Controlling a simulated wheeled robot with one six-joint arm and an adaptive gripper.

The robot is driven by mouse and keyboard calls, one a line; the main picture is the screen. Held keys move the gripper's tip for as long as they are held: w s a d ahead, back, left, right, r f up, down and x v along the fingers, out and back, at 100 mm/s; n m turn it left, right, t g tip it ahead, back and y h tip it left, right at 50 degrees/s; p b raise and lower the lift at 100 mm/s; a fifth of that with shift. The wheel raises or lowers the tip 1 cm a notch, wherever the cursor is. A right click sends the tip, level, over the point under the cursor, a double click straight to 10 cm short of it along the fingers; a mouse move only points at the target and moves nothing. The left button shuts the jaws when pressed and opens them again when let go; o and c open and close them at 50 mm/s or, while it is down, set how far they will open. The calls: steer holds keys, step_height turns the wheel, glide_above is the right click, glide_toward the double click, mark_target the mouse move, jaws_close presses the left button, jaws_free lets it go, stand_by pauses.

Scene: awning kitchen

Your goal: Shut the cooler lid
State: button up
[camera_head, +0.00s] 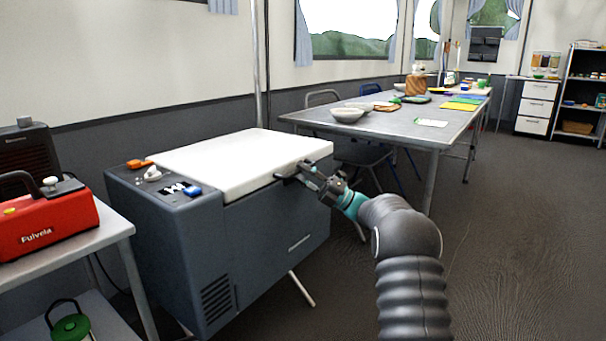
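The cooler (225,240) is a grey-blue box on legs, left of centre. Its white lid (230,160) lies nearly flat over the right part of the top; I cannot tell whether it is fully seated. My gripper (290,175) is at the lid's front right edge, close to or touching it. The fingers are small and dark here, and their opening is hidden.
A side table (110,222) with a red toolbox-like case (45,222) stands left. A long table (400,125) stands behind. Floor at right is clear.

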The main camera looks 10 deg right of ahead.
steer(key=v, duration=1.2)
